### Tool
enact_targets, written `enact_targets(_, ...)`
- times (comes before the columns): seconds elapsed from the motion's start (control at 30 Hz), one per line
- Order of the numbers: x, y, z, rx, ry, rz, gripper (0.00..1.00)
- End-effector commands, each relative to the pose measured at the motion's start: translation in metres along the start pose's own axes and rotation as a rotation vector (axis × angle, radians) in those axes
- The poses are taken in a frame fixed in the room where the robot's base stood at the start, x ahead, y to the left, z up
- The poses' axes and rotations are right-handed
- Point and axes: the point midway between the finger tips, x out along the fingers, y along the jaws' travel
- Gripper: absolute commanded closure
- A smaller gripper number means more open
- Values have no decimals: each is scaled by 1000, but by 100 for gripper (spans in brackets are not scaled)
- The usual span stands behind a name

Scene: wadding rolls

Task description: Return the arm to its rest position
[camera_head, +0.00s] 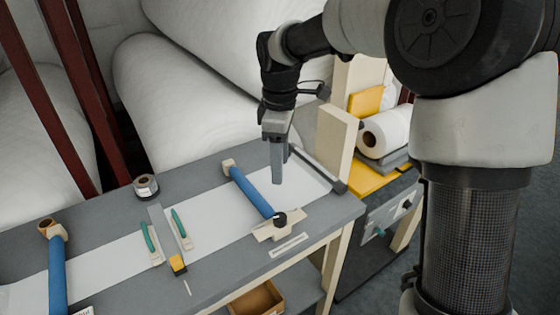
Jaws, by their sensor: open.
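My gripper (278,165) points down above the right part of the grey workbench (120,198). Its fingers hang over the white sheet (215,215) that runs along the bench, just right of a blue roller (251,191). It holds nothing that I can see. My arm comes in from the upper right, bent over the bench. Whether the fingertips touch the bench cannot be told from this view.
A second blue roller (57,270) lies at the left. Two green-handled tools (151,243) and a tape roll (146,187) are on the bench. An upright wooden board (333,143) stands right of my gripper. Large white rolls (185,95) fill the back. A white roll (385,131) sits right.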

Motion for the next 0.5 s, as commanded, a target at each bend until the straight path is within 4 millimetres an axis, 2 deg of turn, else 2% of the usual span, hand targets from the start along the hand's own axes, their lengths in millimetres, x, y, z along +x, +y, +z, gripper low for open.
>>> enact_targets(0.2,0,0,0,1,0,1,51)
enact_targets(0.3,-8,-4,6,33,-5,18,51)
enact_targets(0.37,-18,-10,15,83,-10,42,51)
enact_targets(0.5,-54,-39,52,303,-11,134,51)
